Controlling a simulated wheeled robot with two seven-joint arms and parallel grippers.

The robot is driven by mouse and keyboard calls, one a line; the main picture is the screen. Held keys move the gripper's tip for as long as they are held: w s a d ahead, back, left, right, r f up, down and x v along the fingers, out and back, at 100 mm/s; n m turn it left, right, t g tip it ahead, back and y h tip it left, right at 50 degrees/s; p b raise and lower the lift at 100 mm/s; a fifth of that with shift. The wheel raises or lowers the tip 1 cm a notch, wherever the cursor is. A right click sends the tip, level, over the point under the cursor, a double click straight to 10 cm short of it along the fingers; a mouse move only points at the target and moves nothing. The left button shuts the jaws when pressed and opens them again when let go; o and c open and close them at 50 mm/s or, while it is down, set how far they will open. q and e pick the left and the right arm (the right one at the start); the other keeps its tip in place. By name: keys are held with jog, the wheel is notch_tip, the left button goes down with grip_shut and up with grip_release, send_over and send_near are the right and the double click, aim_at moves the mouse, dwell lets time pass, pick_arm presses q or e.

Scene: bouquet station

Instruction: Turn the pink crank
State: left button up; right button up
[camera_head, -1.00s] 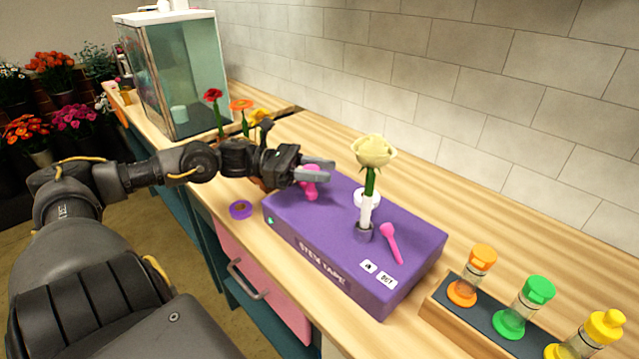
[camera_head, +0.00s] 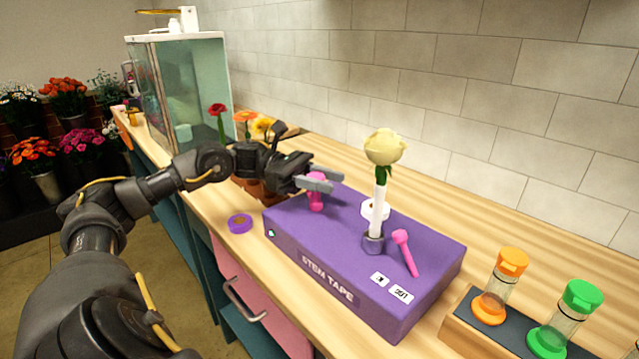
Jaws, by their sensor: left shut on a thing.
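A pink crank (camera_head: 316,201) stands on the left part of the purple stem tape box (camera_head: 310,245). My left gripper (camera_head: 337,182) is shut on its upper part, and the fingers partly hide it. A second pink piece, a lever with a round head (camera_head: 405,253), lies tilted on the right part of the box, apart from the gripper. A cream rose (camera_head: 385,147) on a white-wrapped stem stands upright in a grey holder (camera_head: 373,245) between the two pink pieces. My right gripper is not in view.
A purple tape roll (camera_head: 240,223) lies left of the box. A rack with orange (camera_head: 489,308) and green (camera_head: 548,341) capped vials stands at the lower right. Potted flowers (camera_head: 246,119) and a glass tank (camera_head: 180,90) are behind my arm. A tiled wall bounds the back.

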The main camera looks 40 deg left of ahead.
aim_at(309, 175)
pick_arm(q)
jog(key=shift+g, duration=0.3)
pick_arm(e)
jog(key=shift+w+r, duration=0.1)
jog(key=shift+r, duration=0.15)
pick_arm(q)
jog(key=shift+a+r+m, duration=0.1)
jog(key=shift+r+m, duration=0.15)
jog(key=shift+m, duration=0.05)
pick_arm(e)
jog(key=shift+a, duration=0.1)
pick_arm(q)
jog(key=o, duration=0.9)
jog(key=shift+s, duration=0.1)
jog(key=shift+o, duration=0.2)
jog(key=shift+f, duration=0.1)
